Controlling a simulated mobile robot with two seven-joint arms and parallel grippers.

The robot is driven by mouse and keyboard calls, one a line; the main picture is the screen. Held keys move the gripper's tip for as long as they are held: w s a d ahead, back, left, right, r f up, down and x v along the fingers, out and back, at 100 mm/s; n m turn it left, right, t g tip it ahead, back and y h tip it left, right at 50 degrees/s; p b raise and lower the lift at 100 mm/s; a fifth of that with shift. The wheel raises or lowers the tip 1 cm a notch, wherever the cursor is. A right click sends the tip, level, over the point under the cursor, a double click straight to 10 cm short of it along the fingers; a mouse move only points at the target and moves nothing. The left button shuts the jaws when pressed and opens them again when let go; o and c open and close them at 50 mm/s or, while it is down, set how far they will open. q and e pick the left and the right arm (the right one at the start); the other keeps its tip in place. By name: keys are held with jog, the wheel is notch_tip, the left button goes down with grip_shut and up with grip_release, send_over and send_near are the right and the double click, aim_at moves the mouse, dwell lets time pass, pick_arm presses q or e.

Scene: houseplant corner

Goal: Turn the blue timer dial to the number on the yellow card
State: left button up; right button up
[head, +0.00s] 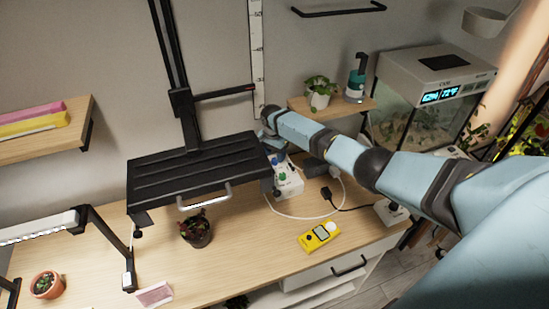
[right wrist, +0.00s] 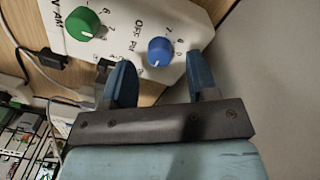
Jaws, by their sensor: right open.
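A white timer box (head: 290,186) stands on the bench by the wall, partly under the black rack. Its blue dial (right wrist: 161,50) and green dial (right wrist: 84,24) show in the right wrist view, with printed numbers and "OFF" and "PM" beside them. My right gripper (right wrist: 161,70) is open, its blue fingers either side of the line to the blue dial. The dial lies just beyond the fingertips; I cannot tell whether they touch it. In the head view the gripper is small beside the rack's right end. I cannot make out a yellow card. My left gripper is out of view.
The black rack (head: 200,165) overhangs the bench left of the box. A potted plant (head: 196,230), a yellow meter (head: 319,237) and a pink card (head: 154,294) lie on the bench. Cables run right of the box. A glass tank (head: 420,115) stands at right.

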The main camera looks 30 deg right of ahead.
jog(key=shift+f, duration=1.1)
jog(key=c, duration=0.9)
